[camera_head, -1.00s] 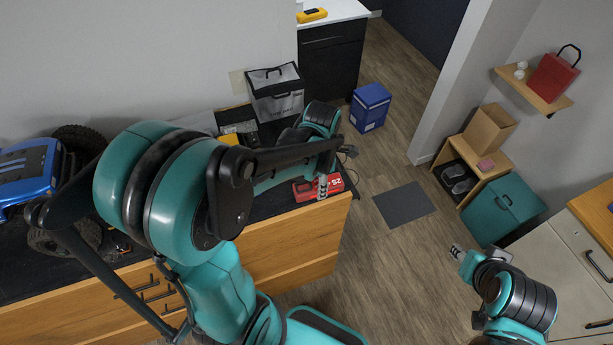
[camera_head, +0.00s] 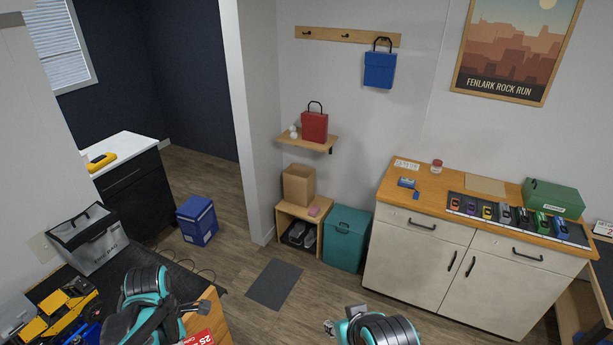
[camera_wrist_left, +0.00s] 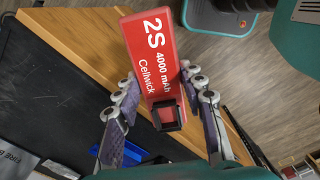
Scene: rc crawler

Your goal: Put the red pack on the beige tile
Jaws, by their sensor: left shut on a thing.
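The red pack (camera_wrist_left: 153,58), with white "2S 4000 mAh Cellwick" lettering and a black connector, is between the fingers of my left gripper (camera_wrist_left: 160,100), which is shut on it. In the head view the pack (camera_head: 201,338) shows only partly at the bottom edge, by my left arm. Its height above the bench is hard to tell. The beige tile (camera_head: 486,184) lies bare on the wooden top of the white cabinet at the right, far from my left gripper. My right gripper (camera_head: 328,327) is at the bottom middle, its fingers too small to judge.
A grey mat (camera_head: 274,284) lies on open floor.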

